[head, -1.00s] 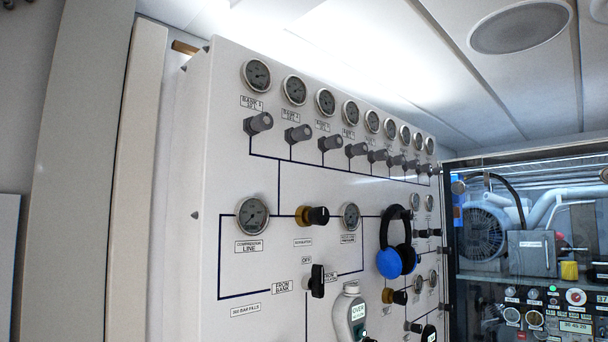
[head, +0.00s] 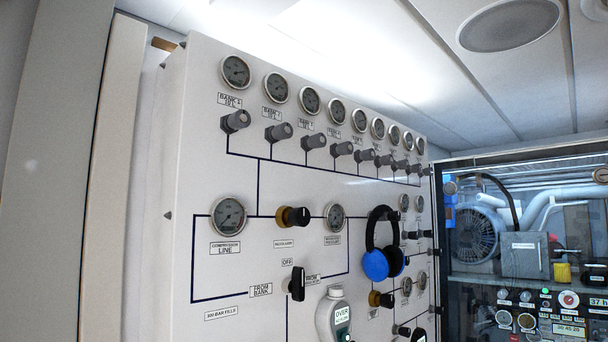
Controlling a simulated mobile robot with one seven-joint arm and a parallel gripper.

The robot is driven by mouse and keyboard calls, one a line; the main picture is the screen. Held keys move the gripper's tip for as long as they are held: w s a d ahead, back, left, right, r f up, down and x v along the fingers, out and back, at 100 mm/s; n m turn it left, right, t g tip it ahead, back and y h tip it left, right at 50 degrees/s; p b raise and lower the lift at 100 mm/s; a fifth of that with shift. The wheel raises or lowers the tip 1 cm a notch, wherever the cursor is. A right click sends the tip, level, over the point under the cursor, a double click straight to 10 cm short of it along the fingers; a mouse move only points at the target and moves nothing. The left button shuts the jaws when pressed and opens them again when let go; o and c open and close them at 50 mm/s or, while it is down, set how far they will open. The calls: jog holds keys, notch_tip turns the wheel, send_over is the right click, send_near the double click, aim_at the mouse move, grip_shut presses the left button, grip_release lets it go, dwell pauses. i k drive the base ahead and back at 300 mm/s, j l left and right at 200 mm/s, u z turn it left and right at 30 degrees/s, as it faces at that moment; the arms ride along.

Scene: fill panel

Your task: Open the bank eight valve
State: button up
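The white fill panel (head: 290,190) stands ahead of me, seen at a slant. A row of round gauges runs along its top, with a row of grey valve knobs beneath. The nearest valve knob (head: 236,121) sits under a label that seems to read bank 1. The row shrinks away to the right. The farthest valve knob (head: 416,169), at the right end, is small and partly crowded by its neighbours. Its label is too small to read, and I cannot tell how far its valve is turned. My gripper is not in view.
Blue headphones (head: 376,264) hang on the panel's right part. Black knobs stick out, including the regulator (head: 297,216). A glass-fronted machinery cabinet (head: 520,250) stands at the right. A pale wall post is at the left.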

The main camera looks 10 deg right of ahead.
aim_at(417, 168)
jog(key=i+l, duration=0.1)
jog(key=l, duration=0.35)
jog(key=i+l, duration=0.1)
jog(key=l, duration=0.35)
jog(key=i+l, duration=0.1)
jog(key=l, duration=0.35)
jog(key=i+l, duration=0.1)
jog(key=l, duration=0.4)
jog(key=i+l, duration=0.15)
jog(key=l, duration=0.3)
